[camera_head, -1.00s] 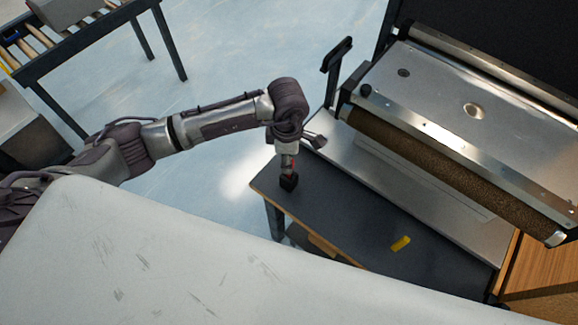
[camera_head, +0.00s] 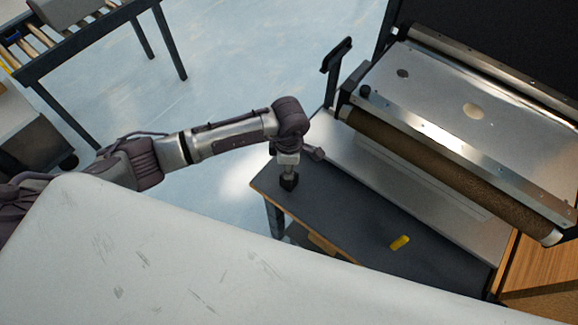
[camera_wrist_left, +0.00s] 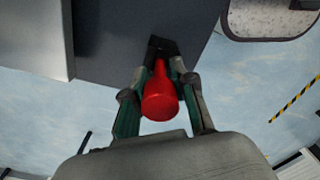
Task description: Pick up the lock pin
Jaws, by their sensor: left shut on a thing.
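My left gripper (camera_head: 289,173) points down at the left end of the dark table (camera_head: 345,218). In the left wrist view, its fingers (camera_wrist_left: 160,68) are shut around a red, round-ended pin (camera_wrist_left: 160,98), which looks like the lock pin. A black block (camera_head: 288,183) is at the pin's far end, on or just above the table. I cannot tell whether the pin is still seated in that block. In the head view the gripper hides the red part. My right gripper is not in view.
A yellow piece (camera_head: 400,242) lies on the table to the right. A metal conveyor with a brown roller (camera_head: 440,180) stands behind it. A black upright post (camera_head: 335,68) rises near the gripper. A large pale surface (camera_head: 190,260) fills the foreground.

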